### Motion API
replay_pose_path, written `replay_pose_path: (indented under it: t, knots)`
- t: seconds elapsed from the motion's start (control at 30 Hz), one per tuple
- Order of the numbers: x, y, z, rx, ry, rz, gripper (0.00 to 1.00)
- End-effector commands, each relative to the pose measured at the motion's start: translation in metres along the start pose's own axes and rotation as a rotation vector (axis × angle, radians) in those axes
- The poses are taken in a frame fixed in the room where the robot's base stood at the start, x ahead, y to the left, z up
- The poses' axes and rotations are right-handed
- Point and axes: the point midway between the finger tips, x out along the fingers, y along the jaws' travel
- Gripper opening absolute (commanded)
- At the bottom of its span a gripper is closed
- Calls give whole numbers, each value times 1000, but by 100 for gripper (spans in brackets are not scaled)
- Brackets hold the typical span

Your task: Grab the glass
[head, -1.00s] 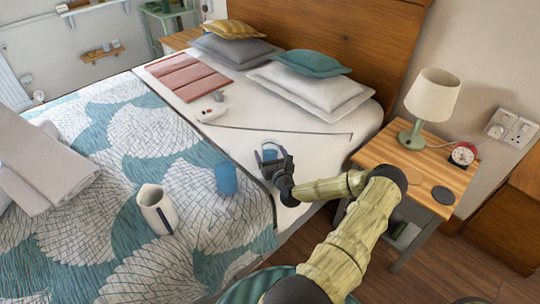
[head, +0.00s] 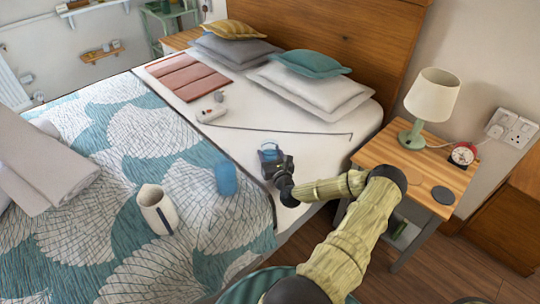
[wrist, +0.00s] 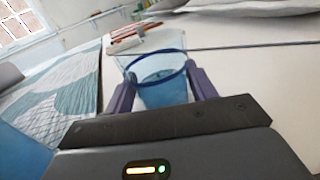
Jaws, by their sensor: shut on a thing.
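A clear blue glass (head: 270,154) with a dark blue rim stands on the white sheet of the bed. In the wrist view the glass (wrist: 162,92) is upright between my two fingers, its open top facing up and a blue base inside. My gripper (wrist: 161,88) is shut on it, one finger against each side. In the head view my gripper (head: 271,151) partly hides the glass. A second blue glass (head: 227,179) stands to the left on the patterned cover, and a blue shape at the lower left of the wrist view appears to be it.
A white controller-like object (head: 211,114), a dark thin rod (head: 285,130), red folded cloth (head: 189,77) and pillows (head: 310,92) lie farther back. A nightstand (head: 425,165) with lamp and clock stands right.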

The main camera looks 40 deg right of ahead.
Motion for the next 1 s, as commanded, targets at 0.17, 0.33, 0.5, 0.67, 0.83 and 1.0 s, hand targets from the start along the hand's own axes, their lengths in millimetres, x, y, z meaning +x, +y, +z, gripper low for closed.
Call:
replay_pose_path:
  t: [0.17, 0.33, 0.5, 0.67, 0.83, 1.0]
  knots:
    - [0, 0, 2, 0, -1, 0, 26]
    - [0, 0, 8, 0, -2, 0, 26]
    - [0, 0, 18, 0, -2, 0, 26]
    - [0, 2, 32, -1, -2, 1, 26]
    - [0, 2, 49, 0, -3, 1, 26]
    - [0, 2, 67, -2, -3, 0, 26]
